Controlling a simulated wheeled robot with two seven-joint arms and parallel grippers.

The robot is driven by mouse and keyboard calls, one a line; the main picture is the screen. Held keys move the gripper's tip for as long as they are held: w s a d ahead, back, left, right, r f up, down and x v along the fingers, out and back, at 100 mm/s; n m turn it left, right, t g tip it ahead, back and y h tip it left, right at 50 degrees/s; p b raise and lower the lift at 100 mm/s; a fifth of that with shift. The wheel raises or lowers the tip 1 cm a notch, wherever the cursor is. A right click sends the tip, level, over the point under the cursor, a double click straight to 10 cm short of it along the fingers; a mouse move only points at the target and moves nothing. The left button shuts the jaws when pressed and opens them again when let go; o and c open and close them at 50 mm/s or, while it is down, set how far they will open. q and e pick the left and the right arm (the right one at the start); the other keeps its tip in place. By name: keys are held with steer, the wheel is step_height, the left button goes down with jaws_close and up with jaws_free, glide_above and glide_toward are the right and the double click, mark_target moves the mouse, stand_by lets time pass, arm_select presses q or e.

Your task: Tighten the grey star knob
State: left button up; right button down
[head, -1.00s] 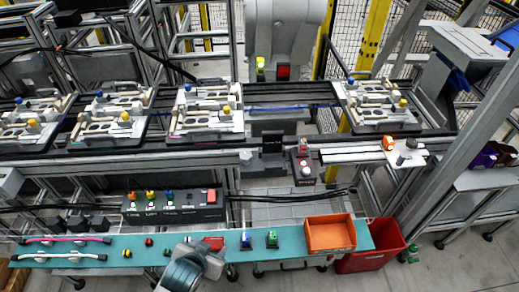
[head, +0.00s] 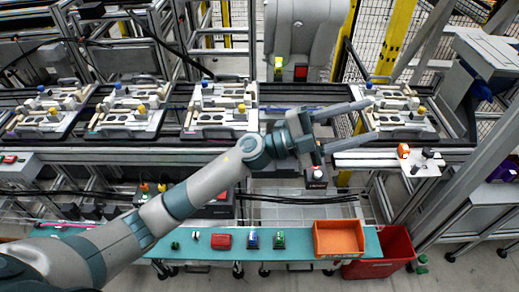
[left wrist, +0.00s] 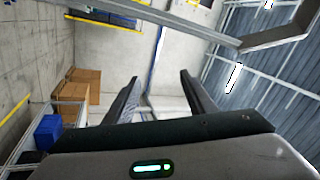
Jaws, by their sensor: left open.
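My left gripper (head: 375,119) is open and empty, its two long fingers spread and pointing right above the conveyor's front rail. In the left wrist view its fingers (left wrist: 160,78) stand apart with nothing between them. To the right of the fingertips, a small white plate (head: 428,168) carries an orange part (head: 403,150) and small dark knob-like parts (head: 427,153). I cannot tell for sure which is the grey star knob. A pallet fixture (head: 399,124) with pale blocks and blue and yellow knobs lies behind the fingertips. My right gripper is not in view.
More pallet fixtures (head: 222,118) stand along the conveyor. A slanted post (head: 455,135) rises at right.

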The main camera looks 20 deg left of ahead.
arm_select(q)
step_height(320, 180, down, 2)
steer(key=s+d+m+g+y, duration=0.2)
steer(key=d+m+g, duration=0.1)
steer(key=m+g, duration=0.3)
steer(key=w+a+f+m+g+y, duration=0.2)
steer(key=w+a+f+m+y, duration=0.15)
steer(key=a+f+y, duration=0.55)
steer(key=w+a+r+n+y, duration=0.1)
steer(key=w+a+y, duration=0.1)
steer(key=a, duration=0.4)
steer(key=w+a+r+n+y, duration=0.1)
steer(key=w+a+y, duration=0.2)
steer(key=a, duration=0.3)
steer(key=w+a+r+n+t+y, duration=0.1)
steer(key=w+a+y, duration=0.1)
steer(key=a+y, duration=0.3)
steer(key=shift+w+a+r, duration=0.15)
steer(key=shift+w+a, duration=0.1)
steer(key=shift+a, duration=0.7)
steer(key=shift+n, duration=0.25)
